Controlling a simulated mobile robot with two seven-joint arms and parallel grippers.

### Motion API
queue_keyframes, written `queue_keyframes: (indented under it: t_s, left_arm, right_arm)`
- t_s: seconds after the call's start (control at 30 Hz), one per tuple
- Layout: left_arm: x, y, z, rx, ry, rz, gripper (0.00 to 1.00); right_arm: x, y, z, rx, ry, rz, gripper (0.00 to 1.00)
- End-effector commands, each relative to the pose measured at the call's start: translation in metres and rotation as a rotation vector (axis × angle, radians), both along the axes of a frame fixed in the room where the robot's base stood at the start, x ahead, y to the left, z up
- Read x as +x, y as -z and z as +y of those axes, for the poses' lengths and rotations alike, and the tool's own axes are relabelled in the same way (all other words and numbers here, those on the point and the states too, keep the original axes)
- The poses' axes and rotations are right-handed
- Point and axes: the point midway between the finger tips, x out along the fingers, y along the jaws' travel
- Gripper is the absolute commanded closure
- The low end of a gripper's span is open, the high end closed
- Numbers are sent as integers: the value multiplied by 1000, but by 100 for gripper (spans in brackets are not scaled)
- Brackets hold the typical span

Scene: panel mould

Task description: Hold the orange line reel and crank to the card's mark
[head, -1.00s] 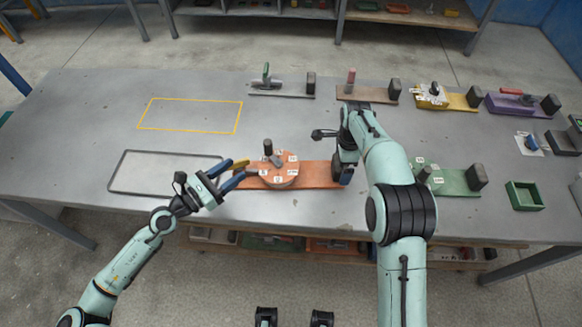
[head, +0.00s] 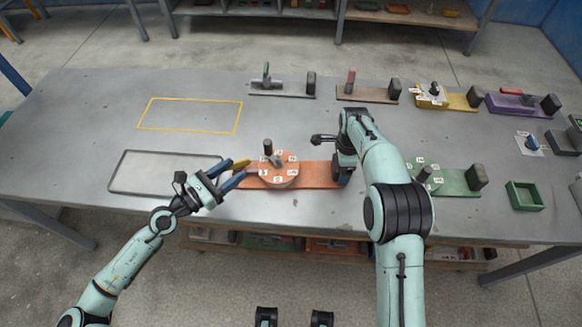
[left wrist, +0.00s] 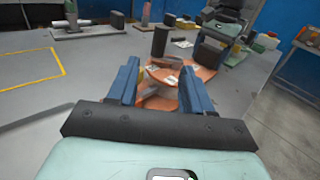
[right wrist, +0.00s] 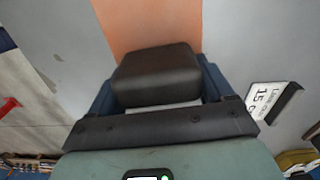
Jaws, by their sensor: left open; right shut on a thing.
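The orange line reel (head: 284,180) is a round drum with white tags, on an orange board (head: 318,174). Its crank has a dark upright knob (head: 268,147), which also shows in the left wrist view (left wrist: 160,41). My left gripper (head: 241,171) is open at the reel's left side, with its fingers (left wrist: 160,84) apart and nothing clasped. My right gripper (head: 343,176) is shut on the dark block (right wrist: 155,75) at the board's right end. A white card (right wrist: 264,97) with partly readable "15" stands beside that block; my right arm hides it in the head view.
A green reel board (head: 455,182) lies right of my right arm. Other boards, including a yellow one (head: 458,102) and a purple one (head: 515,105), line the back. A green bin (head: 525,196) stands at right. The yellow outline (head: 190,115) and grey tray (head: 160,173) at left are empty.

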Motion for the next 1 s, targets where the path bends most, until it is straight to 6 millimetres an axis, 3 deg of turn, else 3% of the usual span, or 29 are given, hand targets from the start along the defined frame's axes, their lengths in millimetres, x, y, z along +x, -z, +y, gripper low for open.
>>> queue_keyframes:
  t_s: [0.33,0.37,0.4,0.73,0.87,1.0]
  left_arm:
    - [0,0,0,0,0,0,50]
    - [0,0,0,0,0,0,50]
    - [0,0,0,0,0,0,50]
    - [0,0,0,0,0,0,50]
    - [0,0,0,0,0,0,50]
    - [0,0,0,0,0,0,50]
  right_arm:
    - [0,-1,0,0,0,-1,68]
    - [0,-1,0,0,0,-1,13]
    - [0,-1,0,0,0,-1,0]
    - [1,-6,0,0,0,-2,0]
    - [1,-24,0,1,1,-4,0]
    - [1,-55,0,2,1,-7,0]
